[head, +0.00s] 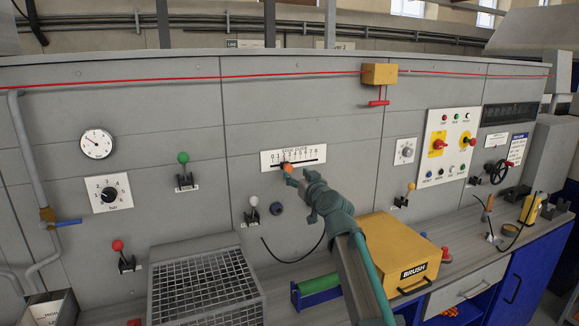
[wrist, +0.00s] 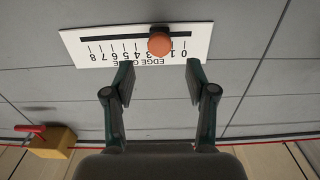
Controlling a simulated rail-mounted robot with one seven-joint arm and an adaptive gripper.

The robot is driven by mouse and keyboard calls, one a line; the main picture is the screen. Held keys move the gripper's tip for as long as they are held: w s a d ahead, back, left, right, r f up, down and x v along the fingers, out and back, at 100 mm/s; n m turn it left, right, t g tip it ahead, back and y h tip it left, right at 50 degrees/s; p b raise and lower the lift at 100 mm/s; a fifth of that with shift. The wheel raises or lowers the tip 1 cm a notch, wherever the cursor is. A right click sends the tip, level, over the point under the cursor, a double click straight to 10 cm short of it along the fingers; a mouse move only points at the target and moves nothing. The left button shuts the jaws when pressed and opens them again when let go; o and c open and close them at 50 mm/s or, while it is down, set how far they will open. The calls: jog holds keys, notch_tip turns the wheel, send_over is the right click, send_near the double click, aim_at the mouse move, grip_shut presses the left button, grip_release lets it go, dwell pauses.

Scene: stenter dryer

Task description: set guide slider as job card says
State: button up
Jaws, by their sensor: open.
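The edge guide scale (head: 308,162) is a white plate on the grey wall panel, marked 0 to 8, with a dark slot. Its orange slider knob (head: 286,167) sits at about 2. In the wrist view the plate (wrist: 70,42) appears upside down, and the knob (wrist: 159,44) lies between the lines of my two fingers, just beyond their tips. My gripper (wrist: 160,75) is open and empty, spread either side of the knob without visibly touching it. In the head view my gripper (head: 296,180) points at the knob from the lower right. I cannot make out a readable job card.
A white-balled lever (head: 253,203) and a green-balled lever (head: 184,160) stand left of the scale. A yellow brush box (head: 398,250) and a wire-mesh guard (head: 205,288) are below. A red cord (head: 220,77) runs above. A control panel (head: 447,146) is right.

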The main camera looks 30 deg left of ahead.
aim_at(289, 168)
jog(key=p+x, duration=0.2)
jog(key=x, duration=0.4)
jog(key=shift+w+r, duration=0.1)
jog(key=shift+r, duration=0.05)
jog(key=shift+w+a, duration=0.45)
jog(key=shift+a, duration=0.1)
grip_shut()
